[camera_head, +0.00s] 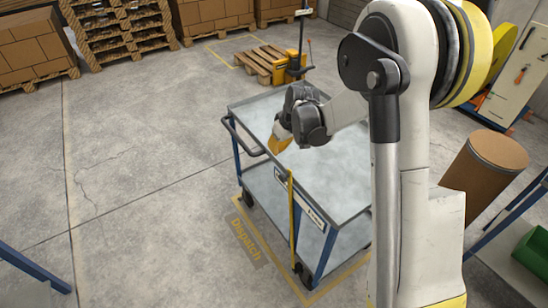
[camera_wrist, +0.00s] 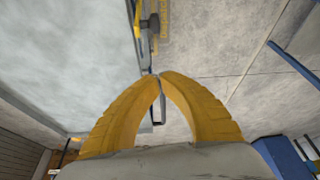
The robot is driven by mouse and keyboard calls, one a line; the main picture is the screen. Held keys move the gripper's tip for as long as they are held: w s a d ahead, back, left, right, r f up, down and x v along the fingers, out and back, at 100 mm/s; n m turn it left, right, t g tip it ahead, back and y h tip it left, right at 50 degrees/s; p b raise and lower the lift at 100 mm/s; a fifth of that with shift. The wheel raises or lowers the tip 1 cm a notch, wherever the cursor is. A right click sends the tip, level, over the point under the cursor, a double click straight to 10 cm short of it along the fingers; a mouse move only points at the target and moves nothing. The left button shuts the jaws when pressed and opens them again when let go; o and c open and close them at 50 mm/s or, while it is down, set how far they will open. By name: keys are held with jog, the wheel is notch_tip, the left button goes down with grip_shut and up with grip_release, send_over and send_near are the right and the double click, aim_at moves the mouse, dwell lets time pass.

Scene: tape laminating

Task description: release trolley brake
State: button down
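The trolley (camera_head: 340,172) has a blue frame and two grey trays, both empty where visible. A slim upright yellow lever (camera_head: 291,220) stands at its near end; a yellow piece, probably this lever, shows at the top of the wrist view (camera_wrist: 137,16). A dark push handle (camera_head: 240,140) runs along the left end. My gripper (camera_head: 274,149) has yellow fingers and hangs over the trolley's left edge, above and apart from the lever. In the wrist view its fingertips (camera_wrist: 159,75) meet, with nothing visibly held. Part of the handle shows beyond the fingers.
The trolley stands by a yellow floor marking reading "Dispatch" (camera_head: 246,236). A pallet jack with a wooden pallet (camera_head: 263,62) is behind it. A brown drum (camera_head: 486,170) stands at right. Loaded pallets (camera_head: 32,45) line the back. Floor at left is mostly clear.

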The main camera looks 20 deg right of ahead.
jog(key=shift+w+f, duration=0.25)
jog(key=shift+f, duration=0.25)
jog(key=b+x, duration=0.4)
jog(key=x, duration=0.7)
jog(key=s, duration=0.1)
jog(key=s+d+b, duration=0.1)
jog(key=s+d+r, duration=0.1)
jog(key=s, duration=0.1)
jog(key=shift+s, duration=0.1)
